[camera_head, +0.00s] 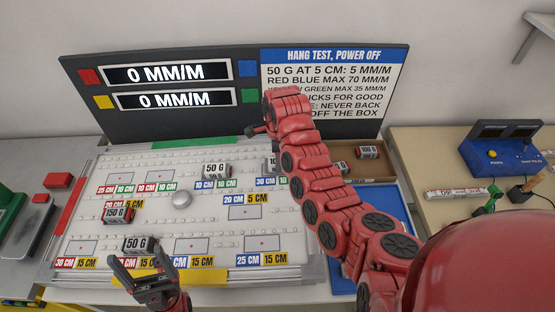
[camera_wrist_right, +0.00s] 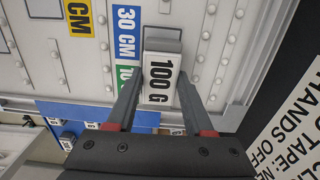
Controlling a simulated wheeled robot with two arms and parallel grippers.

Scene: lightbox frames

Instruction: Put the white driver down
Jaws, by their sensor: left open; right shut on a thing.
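My right gripper (camera_wrist_right: 158,95) is shut on a white block marked 100 G (camera_wrist_right: 160,80), over the white board beside the 30 CM label. In the head view the arm hides most of this block (camera_head: 272,163) and the fingertips. I cannot tell whether the block touches the board. I see no thing that is clearly a white driver; a white stick with red print (camera_head: 456,193) lies on the right-hand table, apart from both grippers. My left gripper (camera_head: 138,262) is open and empty at the board's front edge, just in front of a 50 G weight (camera_head: 137,244).
The white board (camera_head: 215,245) carries a silver knob (camera_head: 181,199), a 150 G weight (camera_head: 118,215) and another 50 G weight (camera_head: 216,170). A brown tray (camera_head: 378,174) holds dark weights. A blue box (camera_head: 500,155) stands at right. A dark display panel (camera_head: 215,118) rises behind.

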